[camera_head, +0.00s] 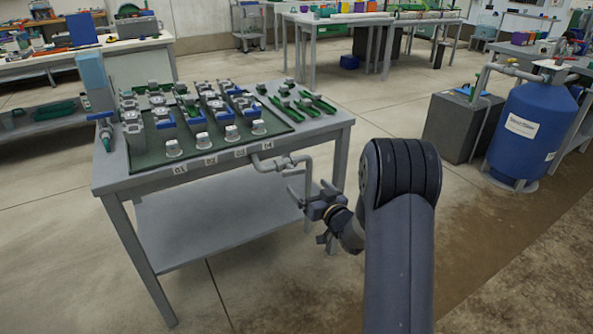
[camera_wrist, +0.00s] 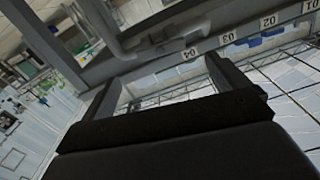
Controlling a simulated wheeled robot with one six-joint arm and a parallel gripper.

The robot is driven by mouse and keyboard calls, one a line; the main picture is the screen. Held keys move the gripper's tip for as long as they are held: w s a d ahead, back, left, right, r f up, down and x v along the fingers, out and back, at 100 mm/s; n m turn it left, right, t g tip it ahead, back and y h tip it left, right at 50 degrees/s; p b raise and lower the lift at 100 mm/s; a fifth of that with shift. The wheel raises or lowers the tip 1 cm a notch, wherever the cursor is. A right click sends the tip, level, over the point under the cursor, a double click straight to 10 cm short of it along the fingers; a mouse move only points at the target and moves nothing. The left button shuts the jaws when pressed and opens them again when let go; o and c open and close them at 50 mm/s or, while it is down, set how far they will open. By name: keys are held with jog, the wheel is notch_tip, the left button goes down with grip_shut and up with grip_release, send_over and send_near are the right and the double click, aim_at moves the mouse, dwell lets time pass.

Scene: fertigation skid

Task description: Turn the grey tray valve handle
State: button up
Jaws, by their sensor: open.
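A grey pipe with a valve fitting (camera_head: 283,163) sticks out from the front right edge of the grey table, just right of the label 04. Its grey handle is too small to tell apart from the pipe with certainty. In the wrist view the grey pipe (camera_wrist: 108,36) runs along the table edge, beyond my fingers. My gripper (camera_head: 312,193) is open and empty, below and slightly right of the fitting, near the downward pipe. In the wrist view the two dark fingers of my gripper (camera_wrist: 165,82) are spread apart with nothing between them.
The table (camera_head: 330,125) bears a dark green tray (camera_head: 143,160) with several meters, white caps and green-handled parts. A lower shelf (camera_head: 215,222) lies under it. A dark grey box (camera_head: 460,125) and a blue tank (camera_head: 528,135) stand to the right. The floor between is clear.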

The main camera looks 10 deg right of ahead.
aim_at(295, 173)
jog(key=b+x, duration=0.1)
jog(key=x, duration=0.8)
jog(key=shift+w+a+b, duration=0.15)
jog(key=shift+w+b, duration=0.15)
jog(key=shift+w, duration=0.05)
jog(key=c, duration=1)
